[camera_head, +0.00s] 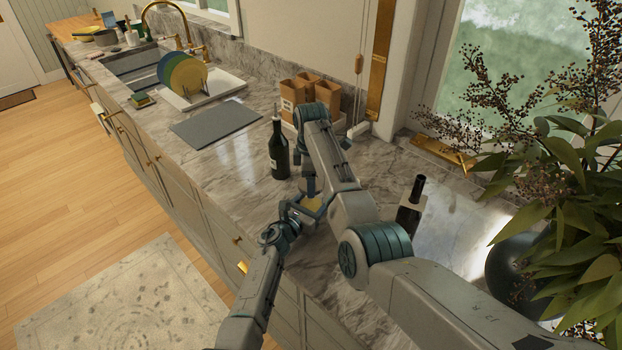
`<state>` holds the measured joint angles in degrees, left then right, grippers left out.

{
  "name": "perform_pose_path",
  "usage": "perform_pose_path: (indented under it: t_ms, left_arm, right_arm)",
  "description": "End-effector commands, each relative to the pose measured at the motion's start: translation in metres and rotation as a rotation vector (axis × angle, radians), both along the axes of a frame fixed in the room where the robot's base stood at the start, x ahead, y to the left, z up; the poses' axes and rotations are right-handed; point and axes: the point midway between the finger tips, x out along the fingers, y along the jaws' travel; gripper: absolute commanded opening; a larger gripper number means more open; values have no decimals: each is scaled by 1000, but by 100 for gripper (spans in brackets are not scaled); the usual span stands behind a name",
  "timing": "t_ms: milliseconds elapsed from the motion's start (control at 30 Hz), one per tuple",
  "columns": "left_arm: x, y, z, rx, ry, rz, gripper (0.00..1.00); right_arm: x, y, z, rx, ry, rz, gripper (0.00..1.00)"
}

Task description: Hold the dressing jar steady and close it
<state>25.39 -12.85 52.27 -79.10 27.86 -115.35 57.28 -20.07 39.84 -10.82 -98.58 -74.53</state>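A small yellowish thing (312,204), perhaps the dressing jar, shows on the marble counter between my two grippers. It is mostly hidden, and I cannot make out its lid or whether it is closed. My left gripper (301,215) reaches in from the lower left, low over the counter's front edge, right beside the yellowish thing. My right gripper (311,188) points down just above it, below my bent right arm. The fingertips are small and overlapped, so I cannot tell whether either gripper is open or shut on it.
A dark bottle (279,152) stands just left of my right arm. Another dark bottle (410,208) stands right of it. Wooden boxes (290,95) stand behind. A grey board (215,124) and dish rack (203,92) lie farther left. A leafy plant (560,210) fills the right.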

Motion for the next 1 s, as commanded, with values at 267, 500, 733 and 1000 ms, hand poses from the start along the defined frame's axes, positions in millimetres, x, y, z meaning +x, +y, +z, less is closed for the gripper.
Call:
perform_pose_path:
  t_ms: [267,500,733,1000]
  left_arm:
    - [0,0,-1,1,1,0,0]
    - [0,0,-1,1,1,0,0]
    - [0,0,-1,1,1,0,0]
    - [0,0,-1,1,1,0,0]
  right_arm:
    - [0,0,0,0,0,-108,36]
    - [0,0,0,0,0,-535,36]
    - [0,1,0,1,0,-965,36]
    - [0,1,0,1,0,-1470,36]
